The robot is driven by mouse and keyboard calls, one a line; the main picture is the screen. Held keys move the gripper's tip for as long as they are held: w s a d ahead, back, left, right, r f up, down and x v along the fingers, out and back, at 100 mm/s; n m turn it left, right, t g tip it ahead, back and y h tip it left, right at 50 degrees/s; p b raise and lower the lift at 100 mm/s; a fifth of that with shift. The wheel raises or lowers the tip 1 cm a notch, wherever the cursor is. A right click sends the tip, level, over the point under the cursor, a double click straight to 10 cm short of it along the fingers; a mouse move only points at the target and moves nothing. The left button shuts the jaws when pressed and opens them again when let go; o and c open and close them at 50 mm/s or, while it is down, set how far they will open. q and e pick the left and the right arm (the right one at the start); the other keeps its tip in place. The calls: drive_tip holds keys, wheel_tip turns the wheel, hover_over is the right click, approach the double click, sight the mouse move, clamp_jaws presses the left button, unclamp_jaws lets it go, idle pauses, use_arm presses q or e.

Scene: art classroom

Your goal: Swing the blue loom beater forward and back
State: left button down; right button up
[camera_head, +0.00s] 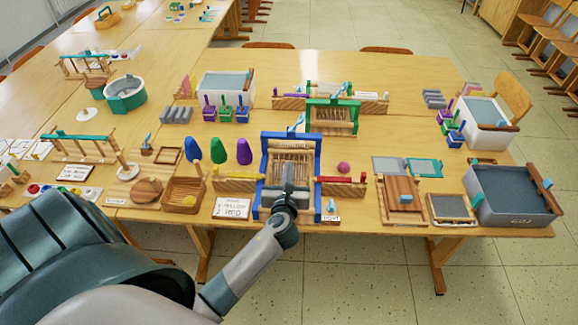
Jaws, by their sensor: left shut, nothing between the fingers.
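The blue loom (318,165) stands near the table's front edge, in the middle of the head view. It has a blue frame and pale warp threads (291,156). My left arm comes in from the lower left, and its gripper (290,172) is over the front half of the loom, between the blue side posts. The gripper is shut, with no object visible in it. It hides part of the threads and the loom's front, and I cannot tell whether it touches the beater. My right gripper is out of view.
A green loom (332,117) stands behind the blue one. A sign card (233,208), a wooden basket (184,194) and several coloured cones (218,150) are to the left. A wooden press (402,196) and a grey tub (512,193) are to the right.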

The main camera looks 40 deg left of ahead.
use_arm(q)
drive_tip(key=v, duration=0.3)
drive_tip(key=shift+r, duration=0.35)
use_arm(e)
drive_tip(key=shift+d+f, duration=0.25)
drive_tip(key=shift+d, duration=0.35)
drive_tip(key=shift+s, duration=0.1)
